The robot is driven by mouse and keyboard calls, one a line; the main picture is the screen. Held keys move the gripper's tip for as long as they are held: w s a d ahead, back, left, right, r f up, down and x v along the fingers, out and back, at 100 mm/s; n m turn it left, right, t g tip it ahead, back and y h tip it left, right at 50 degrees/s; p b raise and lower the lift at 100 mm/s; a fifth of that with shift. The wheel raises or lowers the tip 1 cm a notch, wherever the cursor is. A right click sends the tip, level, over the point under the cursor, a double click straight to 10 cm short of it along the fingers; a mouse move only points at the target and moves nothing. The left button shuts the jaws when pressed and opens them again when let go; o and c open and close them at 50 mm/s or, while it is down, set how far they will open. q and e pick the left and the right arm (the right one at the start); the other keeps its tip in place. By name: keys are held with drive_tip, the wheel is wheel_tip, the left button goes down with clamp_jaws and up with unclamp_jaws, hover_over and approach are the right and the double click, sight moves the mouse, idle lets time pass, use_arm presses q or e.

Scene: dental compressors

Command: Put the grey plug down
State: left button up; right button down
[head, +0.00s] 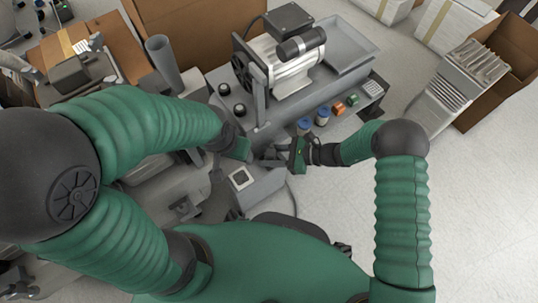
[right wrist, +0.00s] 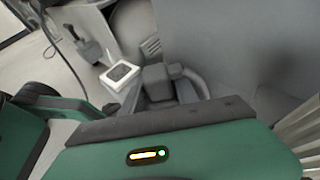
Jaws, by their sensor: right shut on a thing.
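My right gripper (head: 282,157) comes in from the right in the head view, just in front of the compressor bench. It is shut on the grey plug (right wrist: 158,82), a dark grey block with a small knob on its side, seen in the right wrist view just beyond the gripper's edge. In the head view the plug is small and hard to separate from the dark fingers. My left gripper (head: 240,150) is close by on the left, by the bench's front corner. Its fingers are too unclear to tell open from shut.
A compressor (head: 285,62) with a motor stands on the grey bench (head: 262,128). Blue and orange fittings (head: 338,108) line its front edge. A grey box with a white square switch (head: 241,179) sits below; the switch also shows in the right wrist view (right wrist: 121,74).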

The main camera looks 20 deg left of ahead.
drive_tip(key=shift+d+f, duration=0.1)
drive_tip(key=shift+f, duration=0.25)
drive_tip(key=c, duration=0.9)
unclamp_jaws()
drive_tip(key=shift+s+f, duration=0.15)
drive_tip(key=shift+f, duration=0.05)
drive_tip(key=shift+r, duration=0.15)
drive_tip(key=d+r+p, duration=0.1)
drive_tip(key=d, duration=0.1)
drive_tip(key=w+d+r+p, duration=0.1)
drive_tip(key=r+p, duration=0.1)
drive_tip(key=shift+d, duration=0.35)
drive_tip(key=s+d+r+n+t+h+p, duration=0.1)
drive_tip(key=s+d+r+n+h, duration=0.2)
drive_tip(key=d, duration=0.6)
drive_tip(key=s+d+r+n+t+h+p, duration=0.1)
drive_tip(key=s+d+r+n+h, duration=0.2)
drive_tip(key=d+r+n+h, duration=0.3)
drive_tip(key=s+d+r+n+t+h+p, duration=0.1)
drive_tip(key=d+r+n, duration=0.6)
drive_tip(key=d, duration=0.7)
drive_tip(key=shift+s+r+t+h, duration=0.6)
drive_tip(key=shift+s+r+h, duration=0.7)
drive_tip(key=shift+h, duration=0.4)
